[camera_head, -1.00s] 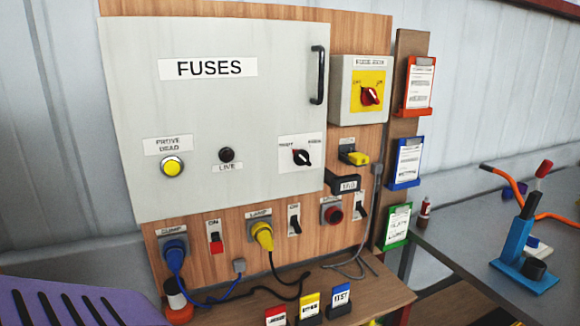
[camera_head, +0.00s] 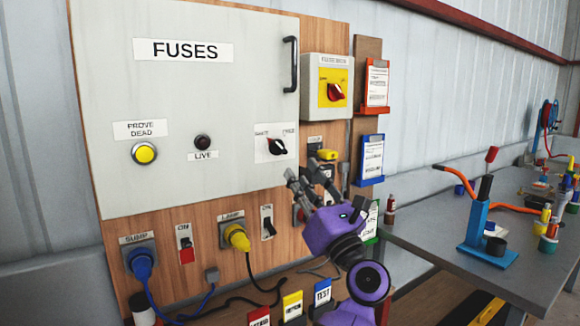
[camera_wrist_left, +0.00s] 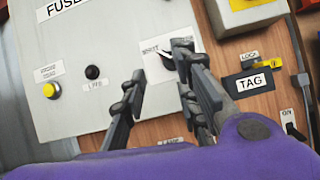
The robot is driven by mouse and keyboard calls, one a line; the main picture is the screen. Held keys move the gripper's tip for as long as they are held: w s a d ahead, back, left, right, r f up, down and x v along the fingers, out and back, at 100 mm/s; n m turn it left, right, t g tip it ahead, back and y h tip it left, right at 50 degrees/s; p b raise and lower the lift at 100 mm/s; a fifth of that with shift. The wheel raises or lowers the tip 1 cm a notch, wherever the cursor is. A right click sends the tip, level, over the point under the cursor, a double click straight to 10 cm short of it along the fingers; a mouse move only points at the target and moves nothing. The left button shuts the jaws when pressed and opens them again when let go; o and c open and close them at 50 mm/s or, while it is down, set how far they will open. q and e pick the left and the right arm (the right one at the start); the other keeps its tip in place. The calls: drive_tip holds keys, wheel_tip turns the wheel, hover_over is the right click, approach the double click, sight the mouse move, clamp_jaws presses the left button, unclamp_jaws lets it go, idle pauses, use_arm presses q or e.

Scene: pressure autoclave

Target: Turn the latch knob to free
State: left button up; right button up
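The latch knob (camera_head: 277,146) is a small black knob on a white label plate, low on the right of the grey FUSES door (camera_head: 225,100). Its plate print is too blurred to read surely. My left gripper (camera_head: 306,177), purple with dark grey fingers, is in front of the board, below and right of the knob. Its fingers are spread and nothing is between them. In the left wrist view the open gripper (camera_wrist_left: 158,75) points at the door, and the knob (camera_wrist_left: 166,62) shows partly between the fingers, beside the right one. I see no contact. My right gripper is out of view.
A red rotary switch (camera_head: 335,92) on a grey box and a yellow key-like piece (camera_head: 327,154) are right of the door. Plugs and cables are below it. Small labelled stands (camera_head: 292,306) are on the shelf. A grey bench (camera_head: 440,240) with a blue tool is at right.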

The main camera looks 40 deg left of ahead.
sight(282, 148)
use_arm(q)
drive_tip(key=w+a+r+n+g+h, duration=0.1)
drive_tip(key=a+n, duration=0.1)
drive_tip(key=n, duration=0.1)
drive_tip(key=w+a+r+n+g+h, duration=0.1)
drive_tip(key=w+a+r+n+h, duration=0.1)
drive_tip(key=a+n, duration=0.1)
drive_tip(key=w+a+r+n+g+h+b, duration=0.1)
drive_tip(key=w+a+r+n+h, duration=0.1)
drive_tip(key=n, duration=0.2)
drive_tip(key=shift+w+a+n, duration=0.15)
drive_tip(key=shift+a+n, duration=0.2)
drive_tip(key=shift+n, duration=0.05)
drive_tip(key=shift+w+a+f, duration=0.15)
drive_tip(key=shift+a, duration=0.1)
